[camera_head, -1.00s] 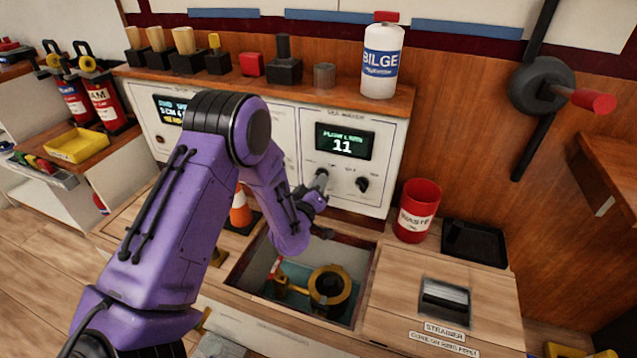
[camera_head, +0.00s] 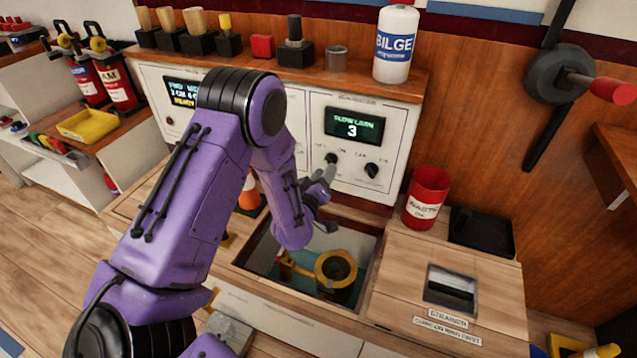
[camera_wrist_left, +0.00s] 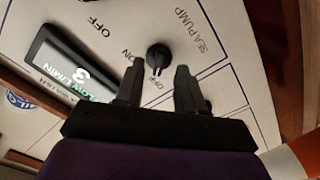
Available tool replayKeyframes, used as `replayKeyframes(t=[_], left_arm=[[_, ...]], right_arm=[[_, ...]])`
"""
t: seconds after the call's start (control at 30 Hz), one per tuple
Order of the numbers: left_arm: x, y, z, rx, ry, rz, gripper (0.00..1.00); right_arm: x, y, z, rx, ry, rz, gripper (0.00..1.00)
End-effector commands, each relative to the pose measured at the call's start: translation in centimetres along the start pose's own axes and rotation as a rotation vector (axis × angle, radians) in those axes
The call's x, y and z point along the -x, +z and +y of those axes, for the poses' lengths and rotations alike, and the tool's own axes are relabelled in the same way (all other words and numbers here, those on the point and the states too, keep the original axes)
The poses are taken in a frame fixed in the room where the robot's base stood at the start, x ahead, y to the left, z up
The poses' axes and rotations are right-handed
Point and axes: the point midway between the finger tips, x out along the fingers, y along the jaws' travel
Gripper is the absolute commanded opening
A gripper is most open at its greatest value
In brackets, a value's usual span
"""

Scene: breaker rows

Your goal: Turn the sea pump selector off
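The sea pump selector (camera_head: 331,158) is a small black knob on the white panel, under a display reading 3. In the left wrist view, the selector (camera_wrist_left: 158,55) sits beside the words SEA PUMP, with ON and OFF labels around it. My left gripper (camera_head: 326,180) is in front of and just below the knob in the head view. In the wrist view the left gripper (camera_wrist_left: 160,82) has its fingers apart, with nothing between them, and the knob shows just beyond the tips. My right gripper is out of view.
A second black knob (camera_head: 371,171) is to the right on the panel. An open hatch with a yellow-ringed fitting (camera_head: 336,268) lies below. A red waste can (camera_head: 426,197) and a black tray (camera_head: 482,231) stand to the right. A BILGE bottle (camera_head: 396,44) stands on the shelf above.

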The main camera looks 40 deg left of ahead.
Motion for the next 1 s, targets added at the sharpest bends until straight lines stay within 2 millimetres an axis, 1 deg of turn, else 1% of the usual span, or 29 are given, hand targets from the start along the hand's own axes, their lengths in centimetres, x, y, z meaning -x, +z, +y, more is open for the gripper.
replayKeyframes(t=[0.03, 0.1, 0.2, 0.33, 0.47, 1.0], left_arm=[[1.3, 0.1, 0.0, -0.002, -0.001, -0.005, 0.38], [3.1, 0.1, 0.0, -0.001, -0.001, -0.005, 0.38], [5.2, 0.1, 0.0, -0.002, -0.002, -0.004, 0.38], [7.1, 0.1, 0.0, -0.001, -0.001, -0.004, 0.38], [7.7, 0.1, 0.0, 0.0, -0.001, -0.002, 0.38], [7.7, 0.0, -0.1, 0.001, -0.001, -0.001, 0.38]], right_arm=[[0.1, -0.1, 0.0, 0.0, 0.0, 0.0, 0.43], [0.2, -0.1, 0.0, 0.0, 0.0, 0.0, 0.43], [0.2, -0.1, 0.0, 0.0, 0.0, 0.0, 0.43], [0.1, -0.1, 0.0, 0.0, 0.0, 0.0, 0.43], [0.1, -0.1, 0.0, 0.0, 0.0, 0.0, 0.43], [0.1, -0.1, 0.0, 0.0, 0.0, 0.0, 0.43]])
